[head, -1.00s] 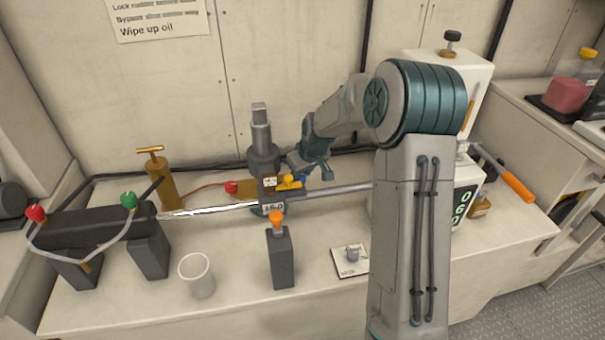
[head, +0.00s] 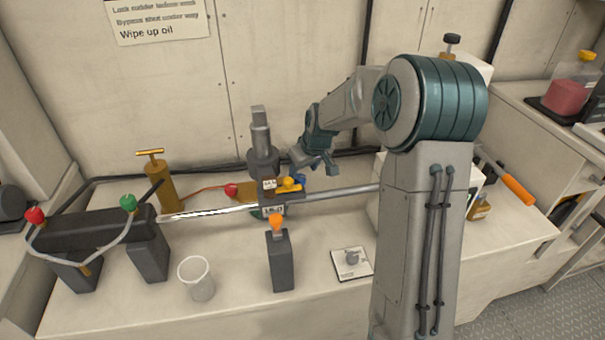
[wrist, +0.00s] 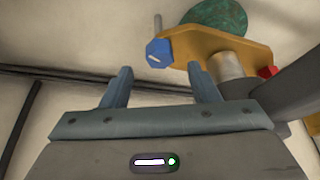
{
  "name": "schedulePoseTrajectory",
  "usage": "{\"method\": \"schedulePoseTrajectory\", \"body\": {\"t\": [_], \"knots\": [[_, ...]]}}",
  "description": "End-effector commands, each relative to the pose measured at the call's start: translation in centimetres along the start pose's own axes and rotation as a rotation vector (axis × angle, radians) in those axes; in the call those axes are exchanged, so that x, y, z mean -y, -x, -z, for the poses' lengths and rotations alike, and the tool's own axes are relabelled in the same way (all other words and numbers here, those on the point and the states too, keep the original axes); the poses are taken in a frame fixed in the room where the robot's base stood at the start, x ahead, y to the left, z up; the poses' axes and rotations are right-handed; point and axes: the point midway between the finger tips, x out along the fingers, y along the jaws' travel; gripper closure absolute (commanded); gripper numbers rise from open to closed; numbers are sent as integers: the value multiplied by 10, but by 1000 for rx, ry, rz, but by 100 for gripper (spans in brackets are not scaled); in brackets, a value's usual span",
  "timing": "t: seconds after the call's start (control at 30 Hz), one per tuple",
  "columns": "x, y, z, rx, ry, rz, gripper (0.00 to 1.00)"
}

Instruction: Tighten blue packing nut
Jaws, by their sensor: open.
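The blue packing nut (wrist: 159,53) shows in the wrist view as a faceted blue knob with a white mark, on the end of a brass plate (wrist: 222,46). In the head view the blue nut (head: 300,179) is small and partly hidden beside the yellow part. My gripper (wrist: 160,85) is open and empty. In the wrist view the nut appears just beyond and between the fingertips, apart from them. In the head view my gripper (head: 318,164) hangs just above and right of the nut.
A long grey rod (head: 335,193) runs across the bench past the fitting. A grey vertical post (head: 262,145) stands close left of my gripper. An orange-topped block (head: 281,260), a clear cup (head: 197,279) and a white card (head: 352,262) are in front.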

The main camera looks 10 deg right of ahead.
Motion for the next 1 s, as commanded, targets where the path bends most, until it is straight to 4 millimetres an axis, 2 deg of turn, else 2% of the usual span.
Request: {"method": "schedulePoseTrajectory", "body": {"t": [0.03, 0.2, 0.4, 0.6, 1.0], "knots": [[-1, 13, 1, -3, 0, -4, 45], [-1, 52, 1, -4, 0, -5, 45], [0, 85, 1, -2, 1, -3, 45], [0, 99, 0, 0, 1, -1, 45], [3, 104, -2, 5, -1, -5, 45]]}}
